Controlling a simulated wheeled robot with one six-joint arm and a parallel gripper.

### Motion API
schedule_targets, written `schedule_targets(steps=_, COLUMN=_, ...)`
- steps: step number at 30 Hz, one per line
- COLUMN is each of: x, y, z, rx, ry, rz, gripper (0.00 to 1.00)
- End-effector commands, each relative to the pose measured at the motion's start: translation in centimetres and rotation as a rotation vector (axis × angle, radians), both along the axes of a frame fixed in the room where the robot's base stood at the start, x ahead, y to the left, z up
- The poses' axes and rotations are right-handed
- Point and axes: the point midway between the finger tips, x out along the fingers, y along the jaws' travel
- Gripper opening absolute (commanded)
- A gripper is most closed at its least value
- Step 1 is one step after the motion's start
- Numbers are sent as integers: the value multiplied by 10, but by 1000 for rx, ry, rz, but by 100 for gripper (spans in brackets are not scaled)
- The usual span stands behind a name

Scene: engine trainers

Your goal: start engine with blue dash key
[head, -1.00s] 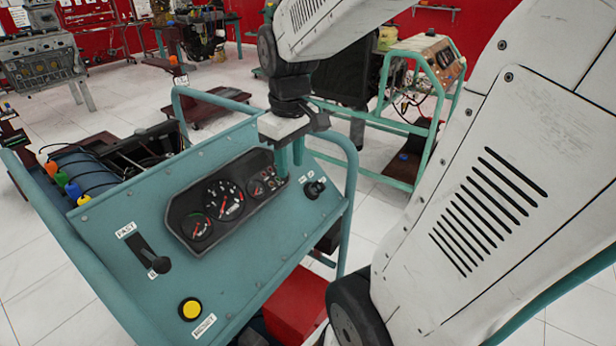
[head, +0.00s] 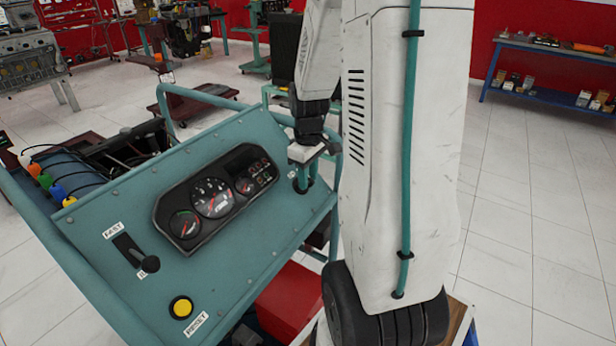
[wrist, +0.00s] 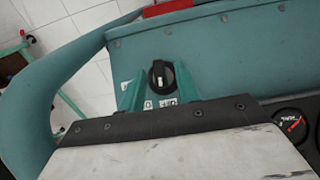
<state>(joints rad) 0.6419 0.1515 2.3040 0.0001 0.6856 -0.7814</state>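The blue-teal dash panel (head: 110,215) of an engine trainer fills the lower left of the head view. Its black ignition key knob (wrist: 160,76) shows in the wrist view, with a pale mark on its face and white labels beside it. My gripper (head: 302,180) is over the right end of the dash and hides the knob in the head view. In the wrist view its two teal fingers (wrist: 159,88) are apart, one on each side of the knob, with gaps visible. I cannot tell how far the tips are above the panel.
The dash also carries a gauge cluster (head: 215,198), a black throttle lever (head: 135,252) and a yellow button (head: 181,307). A curved tube frame (wrist: 30,125) runs close beside the panel. A red box (head: 290,300) sits below. Open tiled floor (head: 530,230) lies to the right.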

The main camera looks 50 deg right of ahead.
Motion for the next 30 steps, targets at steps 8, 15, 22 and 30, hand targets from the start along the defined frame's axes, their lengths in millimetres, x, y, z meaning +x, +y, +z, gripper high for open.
schedule_targets(steps=8, x=0, y=0, z=-6, rx=0, ry=0, rz=0, gripper=33)
schedule_targets(steps=15, x=0, y=0, z=-6, rx=0, ry=0, rz=0, gripper=0)
schedule_targets(steps=22, x=0, y=-2, z=-6, rx=44, ry=7, rz=-55, gripper=0)
schedule_targets(steps=30, x=0, y=-3, z=-6, rx=183, ry=26, rz=-210, gripper=0)
